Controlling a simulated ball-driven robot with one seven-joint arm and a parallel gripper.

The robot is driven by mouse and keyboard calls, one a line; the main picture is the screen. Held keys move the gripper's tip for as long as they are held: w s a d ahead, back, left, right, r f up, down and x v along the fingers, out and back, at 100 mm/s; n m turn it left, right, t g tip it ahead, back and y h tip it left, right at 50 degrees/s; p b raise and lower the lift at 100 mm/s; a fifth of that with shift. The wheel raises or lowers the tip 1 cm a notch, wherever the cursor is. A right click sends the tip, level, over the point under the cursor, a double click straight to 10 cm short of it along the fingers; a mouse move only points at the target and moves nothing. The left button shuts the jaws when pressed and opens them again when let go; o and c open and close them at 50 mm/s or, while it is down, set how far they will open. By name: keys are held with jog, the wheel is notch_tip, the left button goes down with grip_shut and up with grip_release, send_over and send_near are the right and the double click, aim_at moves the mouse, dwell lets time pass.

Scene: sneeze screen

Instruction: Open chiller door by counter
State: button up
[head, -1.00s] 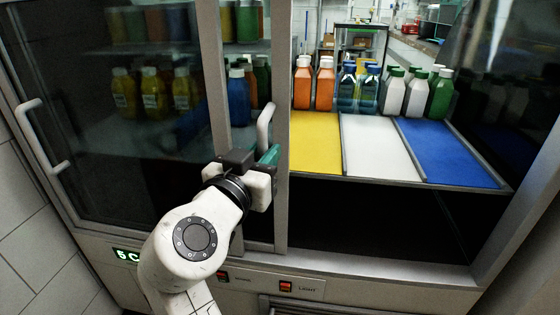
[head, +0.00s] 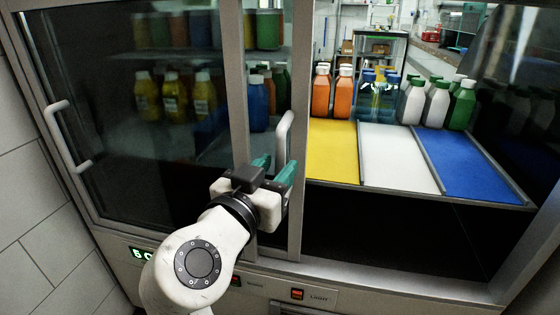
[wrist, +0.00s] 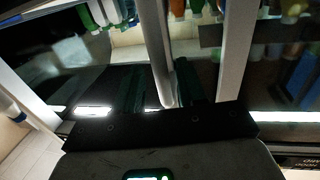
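The chiller (head: 370,280) fills the head view, with dark glass at the left. A pale upright door handle (head: 284,128) is on the door frame post (head: 301,90) near the middle. It also shows in the wrist view (wrist: 167,75). A second handle (head: 62,140) is at the far left. My gripper (head: 275,170) is at the lower end of the middle handle, its teal fingers apart. In the wrist view my gripper (wrist: 163,88) has one dark finger on each side of the handle, with gaps visible. Whether either finger touches it is unclear.
Yellow, white (head: 397,155) and blue trays lie right of the post, with several bottles (head: 344,95) behind them. More bottles stand behind the left glass. Tiled wall (head: 25,190) is at the left. Red switches (head: 297,293) sit on the lower panel.

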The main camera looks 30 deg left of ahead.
jog(key=s+p, duration=0.1)
jog(key=s, duration=0.7)
jog(key=shift+s+d, duration=0.15)
jog(key=shift+d, duration=0.3)
